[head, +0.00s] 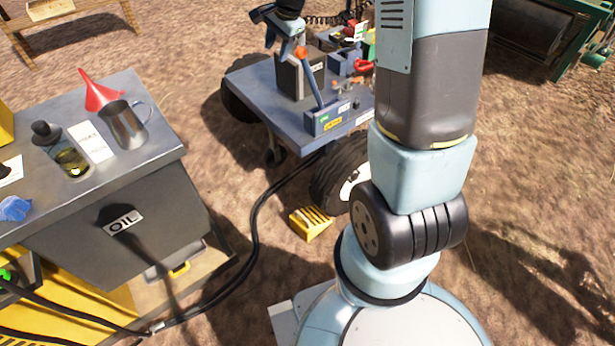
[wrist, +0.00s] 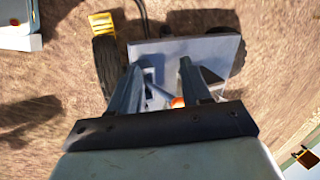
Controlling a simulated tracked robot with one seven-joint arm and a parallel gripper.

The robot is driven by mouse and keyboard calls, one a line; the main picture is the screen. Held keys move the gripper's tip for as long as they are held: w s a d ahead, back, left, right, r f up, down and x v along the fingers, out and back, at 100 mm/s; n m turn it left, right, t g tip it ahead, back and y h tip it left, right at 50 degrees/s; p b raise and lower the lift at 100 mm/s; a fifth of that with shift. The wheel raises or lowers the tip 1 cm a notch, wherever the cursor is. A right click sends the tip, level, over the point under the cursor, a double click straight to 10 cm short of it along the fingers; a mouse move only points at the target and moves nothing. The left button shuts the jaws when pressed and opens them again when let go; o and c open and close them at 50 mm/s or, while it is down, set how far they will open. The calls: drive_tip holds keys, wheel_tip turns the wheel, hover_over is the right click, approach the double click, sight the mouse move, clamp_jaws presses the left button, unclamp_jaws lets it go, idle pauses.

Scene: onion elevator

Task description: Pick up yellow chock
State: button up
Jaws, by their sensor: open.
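The yellow chock (head: 310,222) lies on the dirt beside the near black wheel of the blue-grey cart. It has a ridged top and also shows at the top left of the wrist view (wrist: 102,23), next to the wheel. My gripper (head: 283,30) is up over the cart top in the head view, well apart from the chock. In the wrist view my gripper (wrist: 157,78) has its two fingers spread, with the cart below and nothing clearly held between them. The cart partly fills the space behind the fingers.
The cart (head: 262,88) carries a dark box, tools and bins. Its near wheel (head: 335,178) stands right of the chock. A black hose (head: 256,215) runs over the ground left of the chock. The grey oil cabinet (head: 165,215) stands at the left, with a jug and a red funnel.

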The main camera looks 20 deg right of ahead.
drive_tip(key=w+f+m, duration=0.3)
drive_tip(key=w+f, duration=0.1)
drive_tip(key=f, duration=0.5)
drive_tip(key=w+f+m, duration=0.3)
drive_tip(key=w+f, duration=0.1)
drive_tip(key=f, duration=0.5)
drive_tip(key=m+g+h, duration=0.2)
drive_tip(key=m+g, duration=0.2)
drive_tip(key=m, duration=0.9)
hover_over(302, 216)
wheel_tip(302, 216, down, 53)
drive_tip(key=f, duration=0.6)
drive_tip(key=shift+w+f, duration=0.3)
drive_tip(key=shift+s+f, duration=0.15)
drive_tip(key=shift+f, duration=3.1)
clamp_jaws()
